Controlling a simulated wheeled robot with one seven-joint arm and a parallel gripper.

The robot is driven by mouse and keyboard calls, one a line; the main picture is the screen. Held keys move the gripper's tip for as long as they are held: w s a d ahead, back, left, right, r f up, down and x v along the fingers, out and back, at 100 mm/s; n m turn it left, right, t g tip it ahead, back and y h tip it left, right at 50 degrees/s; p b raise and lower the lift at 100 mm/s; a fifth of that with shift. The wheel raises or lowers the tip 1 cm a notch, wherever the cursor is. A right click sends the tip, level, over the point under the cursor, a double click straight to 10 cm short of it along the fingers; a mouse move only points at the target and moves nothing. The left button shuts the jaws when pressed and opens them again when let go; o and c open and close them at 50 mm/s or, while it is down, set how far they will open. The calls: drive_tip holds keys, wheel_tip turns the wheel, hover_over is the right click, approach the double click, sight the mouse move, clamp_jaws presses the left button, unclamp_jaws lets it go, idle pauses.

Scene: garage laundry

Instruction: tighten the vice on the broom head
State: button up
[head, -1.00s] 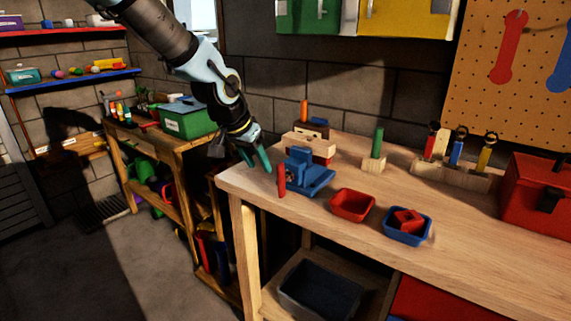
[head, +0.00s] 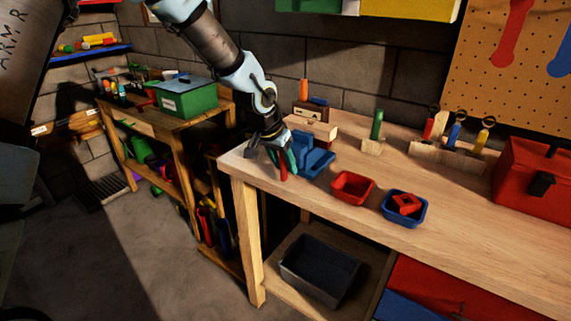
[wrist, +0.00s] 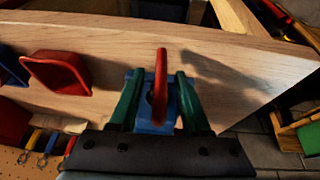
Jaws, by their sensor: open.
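My gripper (head: 272,158) is open at the red handle. In the wrist view, the red handle (wrist: 161,70) stands between my two green fingers (wrist: 160,98), with a gap on each side. Part of the blue vice (wrist: 147,120) shows behind it.
A red bin (head: 352,187) and a blue bin (head: 404,210) holding a red piece stand right of the vice. A green-handled tool (head: 377,125) stands in a wooden block behind them. The bench's left edge is close to my gripper.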

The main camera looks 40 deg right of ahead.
drive_tip(key=shift+d+f, duration=0.25)
drive_tip(key=shift+f, duration=0.4)
drive_tip(key=shift+c, duration=0.4)
clamp_jaws()
